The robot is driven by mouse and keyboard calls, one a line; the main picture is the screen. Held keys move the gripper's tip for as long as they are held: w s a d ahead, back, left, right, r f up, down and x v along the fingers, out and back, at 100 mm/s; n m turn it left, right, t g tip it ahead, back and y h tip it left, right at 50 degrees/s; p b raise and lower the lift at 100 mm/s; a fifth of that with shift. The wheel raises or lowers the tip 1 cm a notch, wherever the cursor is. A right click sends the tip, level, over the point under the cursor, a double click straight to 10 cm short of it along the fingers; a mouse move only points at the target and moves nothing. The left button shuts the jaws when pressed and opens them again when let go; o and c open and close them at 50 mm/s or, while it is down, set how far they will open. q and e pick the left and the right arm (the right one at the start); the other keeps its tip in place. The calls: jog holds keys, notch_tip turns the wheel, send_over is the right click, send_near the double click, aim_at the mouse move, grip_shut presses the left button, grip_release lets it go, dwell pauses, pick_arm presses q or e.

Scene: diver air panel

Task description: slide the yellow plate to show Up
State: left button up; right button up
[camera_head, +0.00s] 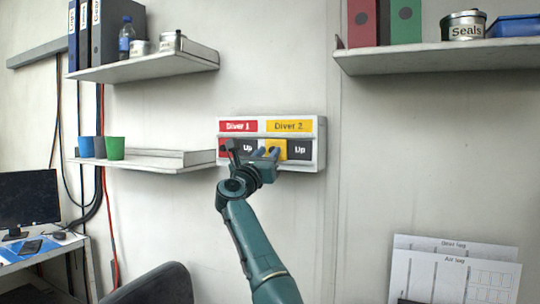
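A white wall panel (321,150) carries a red Diver 1 label and a yellow Diver 2 label. Below the Diver 2 label, the yellow plate (282,144) sits in the left part of its slot, and a dark Up field (301,150) shows to its right.
Under the Diver 1 label, a red plate (222,146) is partly hidden by my gripper, with another Up field (247,147) beside it. A shelf (165,161) with cups ends close to the panel's left.

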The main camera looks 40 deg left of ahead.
pick_arm(q)
jog(key=shift+o, duration=1.1)
pick_arm(e)
jog(key=shift+w+a+r, duration=0.1)
jog(key=shift+r, duration=0.15)
pick_arm(q)
jog(key=shift+f, duration=0.1)
jog(key=b+v, duration=0.3)
jog(key=v, duration=1)
jog(key=shift+s, duration=0.15)
pick_arm(e)
jog(key=shift+a+f, duration=0.1)
jog(key=shift+f, duration=0.7)
jog(key=shift+w+m, duration=0.1)
jog(key=shift+m, duration=0.2)
